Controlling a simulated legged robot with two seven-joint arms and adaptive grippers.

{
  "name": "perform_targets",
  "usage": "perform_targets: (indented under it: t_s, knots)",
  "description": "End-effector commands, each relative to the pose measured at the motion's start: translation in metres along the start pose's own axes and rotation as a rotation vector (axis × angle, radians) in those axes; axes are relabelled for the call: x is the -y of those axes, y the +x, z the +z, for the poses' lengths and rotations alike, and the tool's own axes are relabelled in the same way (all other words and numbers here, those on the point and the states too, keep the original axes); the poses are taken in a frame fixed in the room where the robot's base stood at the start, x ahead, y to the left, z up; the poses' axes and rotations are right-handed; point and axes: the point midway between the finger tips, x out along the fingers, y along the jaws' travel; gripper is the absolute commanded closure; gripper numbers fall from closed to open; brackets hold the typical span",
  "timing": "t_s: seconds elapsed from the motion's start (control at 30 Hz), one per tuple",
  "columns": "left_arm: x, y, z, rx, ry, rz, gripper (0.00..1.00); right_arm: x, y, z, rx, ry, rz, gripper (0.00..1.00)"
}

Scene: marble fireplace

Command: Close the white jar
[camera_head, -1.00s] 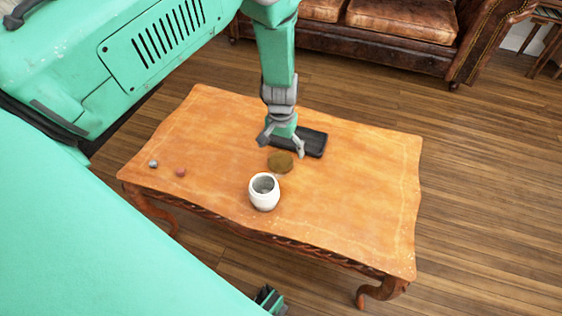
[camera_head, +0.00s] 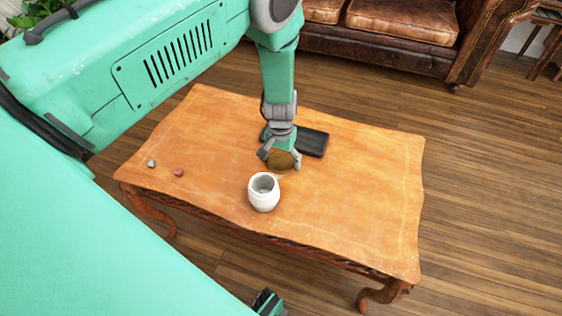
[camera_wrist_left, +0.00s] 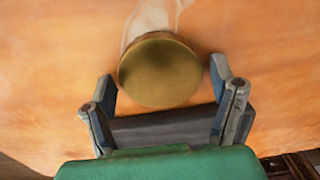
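The white jar (camera_head: 264,203) stands upright on the wooden table, near its front edge, with its mouth uncovered. A round brown-gold lid (camera_head: 283,162) is behind the jar, apart from it. My left gripper (camera_head: 281,163) points down at the lid, with a finger on either side. In the left wrist view the lid (camera_wrist_left: 160,70) lies ahead of and between the spread fingers, with visible gaps to both. A small dark part of my right arm's end (camera_head: 268,302) shows at the bottom edge; its fingers cannot be made out.
A flat black object (camera_head: 312,142) lies on the table (camera_head: 365,190) just behind my left gripper. A grey pebble (camera_head: 151,163) and a reddish one (camera_head: 178,172) lie at the left. The table's right side is clear. A leather sofa (camera_head: 390,35) stands behind.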

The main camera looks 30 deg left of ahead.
Motion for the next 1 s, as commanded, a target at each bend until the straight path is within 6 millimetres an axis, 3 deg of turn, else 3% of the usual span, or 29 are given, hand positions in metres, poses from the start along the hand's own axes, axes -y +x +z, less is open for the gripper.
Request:
perform_targets:
  t_s: [0.03,0.07,0.47,0.8,1.0]
  knots:
    - [0.0,0.0,0.0,0.0,0.0,0.0,0.46,0.0,0.0,0.0,0.0,0.0,0.0,0.06]
    - [0.0,0.0,0.0,0.0,0.0,0.0,0.56,0.0,0.0,0.0,0.0,0.0,0.0,0.06]
    - [0.0,-0.006,0.0,-0.001,0.0,0.0,0.56,0.0,-0.003,0.0,0.0,0.0,0.0,0.06]
    - [0.0,-0.071,-0.001,-0.002,-0.001,0.001,0.56,0.0,-0.025,-0.002,0.0,0.0,0.0,0.06]
    - [0.0,-0.096,0.0,0.001,0.0,0.0,0.56,0.0,-0.032,-0.002,0.0,0.0,0.0,0.06]
